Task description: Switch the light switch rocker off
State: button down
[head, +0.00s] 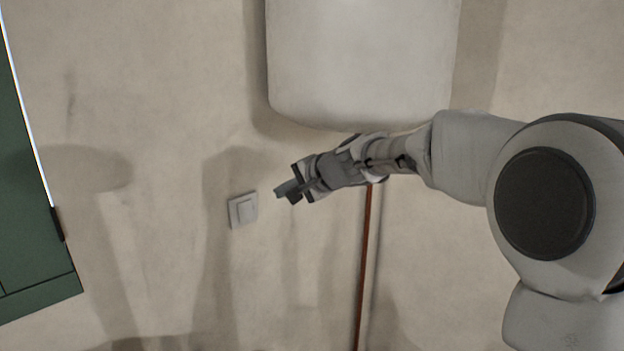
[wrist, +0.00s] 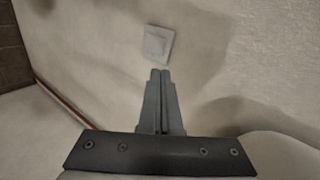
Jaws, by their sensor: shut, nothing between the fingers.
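The light switch (head: 243,210) is a small pale square plate with a rocker, fixed on the beige wall at centre-left in the head view. It also shows in the wrist view (wrist: 157,44), just beyond my fingertips. My gripper (head: 281,191) is to the right of the switch and slightly higher in the head view, apart from it. In the wrist view my gripper (wrist: 160,72) has its two fingers together with nothing between them, pointing toward the switch. I cannot tell which way the rocker is tilted.
A large white rounded tank (head: 362,60) hangs on the wall above my gripper. A reddish-brown pipe (head: 364,265) runs down the wall below it. A green panel (head: 30,215) stands at the far left. The wall around the switch is clear.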

jog(key=s+d+f+n+h, duration=0.2)
jog(key=s+d, duration=0.6)
jog(key=s, duration=0.4)
jog(key=s+d+f+n+g+h, duration=0.1)
jog(key=s+d+f+n+h, duration=0.1)
jog(key=s+d, duration=0.6)
jog(key=s+d+f+n+g+h, duration=0.1)
jog(key=s+d+f+n+h, duration=0.2)
jog(key=s+d, duration=0.5)
jog(key=s+h, duration=0.1)
jog(key=s, duration=0.7)
jog(key=shift+d+f+h, duration=0.35)
jog(key=shift+f+h, duration=0.05)
